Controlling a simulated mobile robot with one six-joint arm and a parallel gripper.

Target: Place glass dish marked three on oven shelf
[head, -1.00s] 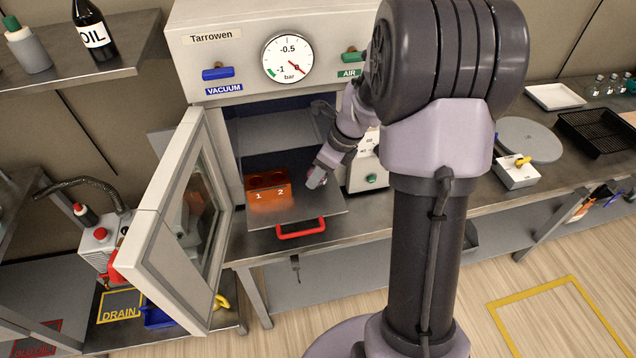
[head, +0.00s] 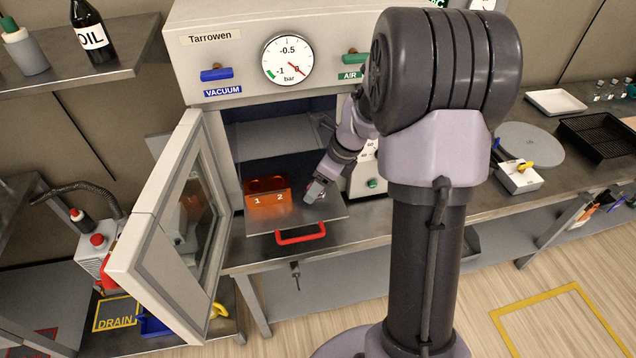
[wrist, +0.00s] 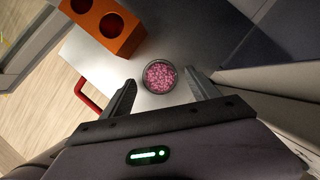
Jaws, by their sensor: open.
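A small round dish (wrist: 160,76) holding pink granules sits on the metal oven shelf (wrist: 185,40) in the wrist view. No number mark is readable on it. My gripper (wrist: 161,88) is open, with its two fingers on either side of the dish and gaps showing at both sides. In the head view my gripper (head: 315,190) is low over the right part of the pulled-out shelf (head: 318,213); the dish cannot be made out there. An orange block (head: 268,196) marked 1 and 2, with two round holes, stands on the shelf left of my gripper.
The oven door (head: 165,225) stands open at the left. A red handle (head: 300,234) is on the shelf's front edge. A white device (head: 365,170) stands close right of the shelf. A grey disc (head: 530,143) and black tray (head: 598,133) lie further right.

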